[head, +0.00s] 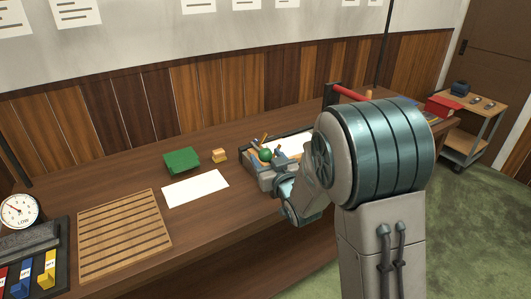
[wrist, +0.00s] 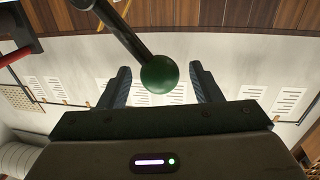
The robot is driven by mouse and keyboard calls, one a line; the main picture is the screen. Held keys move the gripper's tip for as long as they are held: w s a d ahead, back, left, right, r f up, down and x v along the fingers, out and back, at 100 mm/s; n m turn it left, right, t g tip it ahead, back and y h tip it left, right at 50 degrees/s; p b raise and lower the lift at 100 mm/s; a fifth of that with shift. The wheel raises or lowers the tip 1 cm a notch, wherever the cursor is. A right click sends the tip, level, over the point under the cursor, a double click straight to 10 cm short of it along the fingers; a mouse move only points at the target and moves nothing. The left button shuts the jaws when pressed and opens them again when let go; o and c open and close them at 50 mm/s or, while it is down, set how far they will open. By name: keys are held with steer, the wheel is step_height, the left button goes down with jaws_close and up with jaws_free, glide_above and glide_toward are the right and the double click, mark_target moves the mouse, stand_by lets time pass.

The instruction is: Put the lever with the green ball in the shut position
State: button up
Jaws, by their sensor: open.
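The lever's green ball (wrist: 160,74) sits between my gripper's two fingers in the wrist view, with space on both sides. Its dark rod (wrist: 122,28) runs from the ball to the upper left. My gripper (wrist: 160,88) is open, its fingers apart on either side of the ball. In the head view the green ball (head: 265,155) shows just beyond my wrist, over a grey box-like unit on the bench. My arm hides most of the lever's base and the gripper fingers there.
The bench (head: 145,172) also holds a green block (head: 181,160), a small orange block (head: 219,155), a white sheet (head: 195,188), a slatted board (head: 124,235) and a dial gauge (head: 20,211) at left. A red bar (head: 350,92) stands behind my arm. A cart (head: 470,115) is far right.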

steer(key=shift+x, duration=0.75)
